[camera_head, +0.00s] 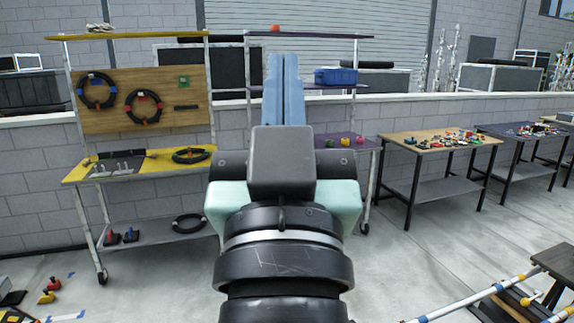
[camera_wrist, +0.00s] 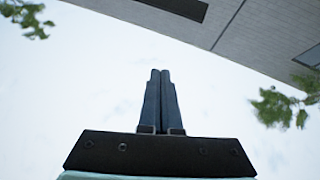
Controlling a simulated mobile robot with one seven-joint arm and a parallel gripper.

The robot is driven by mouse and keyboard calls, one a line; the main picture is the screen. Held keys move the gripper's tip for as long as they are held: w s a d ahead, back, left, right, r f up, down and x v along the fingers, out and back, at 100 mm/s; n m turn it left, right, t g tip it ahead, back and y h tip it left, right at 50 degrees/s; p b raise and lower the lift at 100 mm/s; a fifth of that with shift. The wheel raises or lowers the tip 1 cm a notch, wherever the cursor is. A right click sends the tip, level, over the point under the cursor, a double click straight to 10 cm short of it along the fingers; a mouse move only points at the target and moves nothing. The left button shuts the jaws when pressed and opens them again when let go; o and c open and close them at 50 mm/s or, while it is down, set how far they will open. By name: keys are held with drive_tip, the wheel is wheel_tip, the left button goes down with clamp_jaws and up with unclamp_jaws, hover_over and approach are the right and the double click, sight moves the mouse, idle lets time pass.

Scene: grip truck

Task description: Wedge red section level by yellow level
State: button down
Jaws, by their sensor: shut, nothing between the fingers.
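My gripper (camera_head: 286,60) is raised in the middle of the head view, its fingers together and empty. In the wrist view my gripper (camera_wrist: 160,72) is also shut and points at pale sky. White rails (camera_head: 470,296) with blue and yellow marks run along the floor at the lower right, partly cut off by the frame. I cannot pick out a red section or a yellow level for certain.
A yellow-topped shelf cart (camera_head: 75,176) with coiled cables stands at the left. A purple-shelved cart (camera_head: 362,143) is partly hidden behind my arm. A wooden table (camera_head: 400,140) and a dark table (camera_head: 505,130) hold small parts. The floor at right centre is clear.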

drive_tip(key=s+r+t, duration=0.2)
drive_tip(key=s+r, duration=0.3)
drive_tip(key=shift+s, duration=0.15)
drive_tip(key=shift+d, duration=0.1)
idle(1.8)
